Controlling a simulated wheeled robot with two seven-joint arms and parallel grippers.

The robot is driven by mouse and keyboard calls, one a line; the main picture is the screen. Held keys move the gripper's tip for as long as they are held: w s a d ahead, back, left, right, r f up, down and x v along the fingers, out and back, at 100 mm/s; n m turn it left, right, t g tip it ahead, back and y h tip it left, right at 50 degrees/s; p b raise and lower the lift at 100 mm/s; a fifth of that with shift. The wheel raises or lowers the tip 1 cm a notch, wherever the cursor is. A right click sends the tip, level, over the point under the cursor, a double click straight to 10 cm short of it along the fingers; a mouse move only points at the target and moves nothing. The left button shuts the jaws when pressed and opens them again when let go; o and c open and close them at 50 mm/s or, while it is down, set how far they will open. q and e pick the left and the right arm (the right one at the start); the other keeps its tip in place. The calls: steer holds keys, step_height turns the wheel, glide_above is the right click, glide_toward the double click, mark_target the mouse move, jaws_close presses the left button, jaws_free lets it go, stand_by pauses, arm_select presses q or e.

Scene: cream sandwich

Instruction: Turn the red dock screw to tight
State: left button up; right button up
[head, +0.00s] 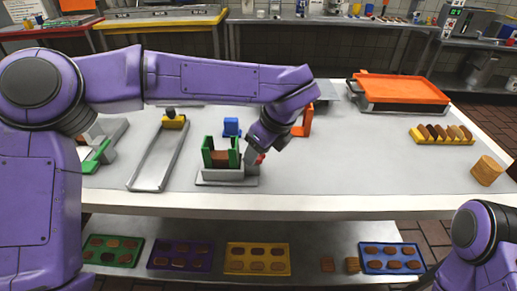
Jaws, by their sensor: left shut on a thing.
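The dock stands on the white table, with a grey base (215,177), green upright walls (234,155) and a brown piece (220,158) between them. The red dock screw (260,159) is at the dock's right side, and only a small red part of it shows. My left gripper (257,155) reaches down from the right of the dock and is shut on the screw. Its fingers hide most of the screw, so its turn position cannot be read. My right arm shows at the lower right; its gripper is out of view.
A blue block (231,127) and an orange upright piece (303,122) stand close behind the dock and gripper. A grey rail tray (158,158) lies left. Table right of the gripper is clear.

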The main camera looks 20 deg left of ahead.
arm_select(q)
steer(key=o, duration=1)
steer(key=shift+o, duration=0.2)
steer(key=shift+r, duration=0.1)
steer(key=v, duration=1)
steer(key=shift+d, duration=0.2)
steer(key=shift+r, duration=0.1)
